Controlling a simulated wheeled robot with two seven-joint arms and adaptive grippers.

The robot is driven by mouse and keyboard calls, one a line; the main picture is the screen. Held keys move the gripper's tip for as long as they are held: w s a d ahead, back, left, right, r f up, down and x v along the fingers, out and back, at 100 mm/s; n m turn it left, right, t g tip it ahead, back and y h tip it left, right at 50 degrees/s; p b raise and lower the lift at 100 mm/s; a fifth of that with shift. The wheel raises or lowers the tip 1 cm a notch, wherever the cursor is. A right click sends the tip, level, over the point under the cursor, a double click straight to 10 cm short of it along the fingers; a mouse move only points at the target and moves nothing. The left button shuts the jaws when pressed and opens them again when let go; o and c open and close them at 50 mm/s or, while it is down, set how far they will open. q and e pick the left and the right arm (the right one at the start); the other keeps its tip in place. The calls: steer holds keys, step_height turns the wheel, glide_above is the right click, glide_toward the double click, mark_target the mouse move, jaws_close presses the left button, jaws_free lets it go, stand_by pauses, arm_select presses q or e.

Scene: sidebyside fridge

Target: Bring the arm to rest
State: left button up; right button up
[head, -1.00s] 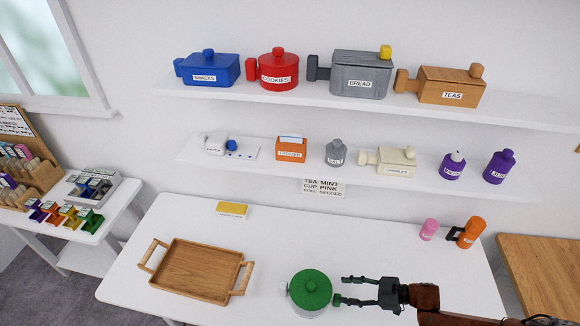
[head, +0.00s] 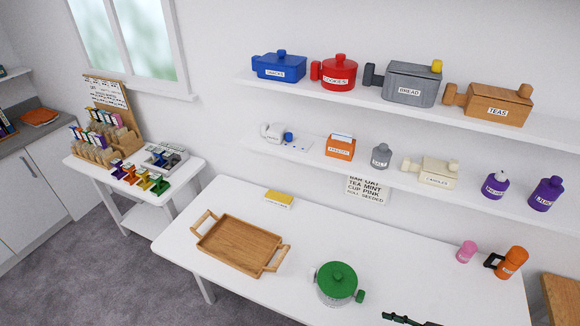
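One gripper of mine (head: 403,320) shows only in part at the bottom edge of the head view, right of the green-lidded pot. It is the right one, since its arm came in from the right. Only a dark finger part is visible, so its opening cannot be told. It is apart from the green-lidded pot (head: 338,281), which stands on the white table (head: 420,275). My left gripper is out of view.
A wooden tray (head: 240,241) and a yellow box (head: 279,198) are on the table. A pink cup (head: 466,251) and an orange mug (head: 511,262) stand at its right. Two wall shelves with labelled containers hang above. The table's middle is clear.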

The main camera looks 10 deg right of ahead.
steer(key=w+a+f+m+t+h, duration=0.2)
steer(key=w+a+f+m+h, duration=0.1)
steer(key=w+a+h, duration=0.25)
steer(key=s+d+r+m+g+h, duration=0.1)
steer(key=s+d+m+g+h, duration=0.2)
steer(key=s, duration=0.5)
steer(key=s+r+m+g+h, duration=0.1)
steer(key=s+m+g+h, duration=0.25)
steer(key=s, duration=0.45)
steer(key=s+a+f+g+y+b, duration=0.1)
steer(key=s+f+b, duration=0.15)
steer(key=f, duration=1.65)
steer(key=s+f+g+b, duration=0.1)
steer(key=f+b, duration=0.2)
steer(key=f, duration=1.5)
arm_select(q)
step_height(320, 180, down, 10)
steer(key=b, duration=0.4)
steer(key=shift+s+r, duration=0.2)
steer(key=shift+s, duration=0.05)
arm_select(e)
steer(key=s+f+g, duration=0.1)
steer(key=s+f, duration=1.7)
steer(key=f, duration=0.2)
steer(key=shift+s+f+n, duration=0.3)
steer(key=shift+f+n, duration=0.05)
steer(key=shift+n, duration=0.1)
